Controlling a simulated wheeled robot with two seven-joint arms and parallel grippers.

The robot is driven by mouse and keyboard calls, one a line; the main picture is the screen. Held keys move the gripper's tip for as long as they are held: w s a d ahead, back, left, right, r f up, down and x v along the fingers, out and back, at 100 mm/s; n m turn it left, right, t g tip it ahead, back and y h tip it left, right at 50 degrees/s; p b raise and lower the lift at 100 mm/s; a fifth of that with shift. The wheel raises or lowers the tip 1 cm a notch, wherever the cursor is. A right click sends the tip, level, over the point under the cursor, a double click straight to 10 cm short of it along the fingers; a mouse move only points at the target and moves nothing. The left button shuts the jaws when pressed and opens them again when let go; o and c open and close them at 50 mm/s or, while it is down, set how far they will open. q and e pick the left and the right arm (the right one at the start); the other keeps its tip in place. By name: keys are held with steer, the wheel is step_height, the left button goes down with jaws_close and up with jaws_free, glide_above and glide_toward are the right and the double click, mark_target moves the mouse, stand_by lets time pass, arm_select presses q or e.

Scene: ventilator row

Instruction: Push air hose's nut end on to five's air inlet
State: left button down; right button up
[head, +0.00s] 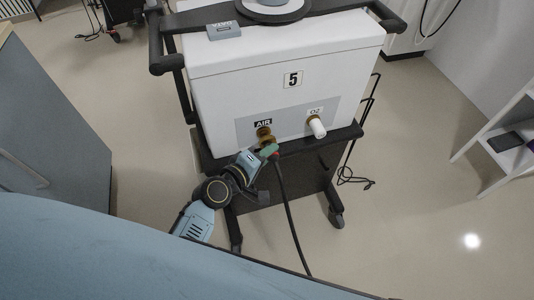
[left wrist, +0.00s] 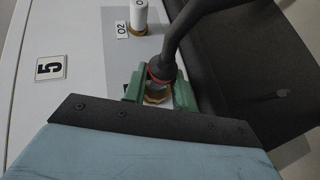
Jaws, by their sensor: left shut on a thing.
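Ventilator five (head: 232,88) is a white box on a dark cart, with a "5" label. Its brass air inlet (head: 264,132) sits under the AIR label on the grey panel. My left gripper (head: 268,150) is right at this inlet, its green fingers shut on the end of the black air hose (head: 287,205). In the left wrist view, the fingers (left wrist: 158,90) grip the hose end (left wrist: 161,70), which has a red ring. Brass (left wrist: 157,98) shows between them; I cannot tell whether it is nut or inlet, or whether they are joined. My right gripper is out of view.
A white-capped O2 outlet (head: 317,127) is just right of the air inlet. The cart's dark shelf edge (head: 335,137) runs below the panel. The hose hangs down toward the blue surface (head: 130,255) in front. A white shelf (head: 510,150) stands at right.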

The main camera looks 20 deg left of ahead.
arm_select(q)
steer(key=shift+w+a, duration=0.35)
steer(key=shift+w, duration=0.15)
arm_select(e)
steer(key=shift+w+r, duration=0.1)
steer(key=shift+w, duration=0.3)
arm_select(q)
steer(key=shift+w+a, duration=0.25)
steer(key=shift+w, duration=0.1)
steer(key=shift+w+a+r, duration=0.15)
steer(key=shift+w, duration=0.05)
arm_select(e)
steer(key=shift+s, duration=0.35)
arm_select(q)
steer(key=c, duration=1.4)
jaws_free()
steer(key=o, duration=0.4)
steer(key=shift+c, duration=0.2)
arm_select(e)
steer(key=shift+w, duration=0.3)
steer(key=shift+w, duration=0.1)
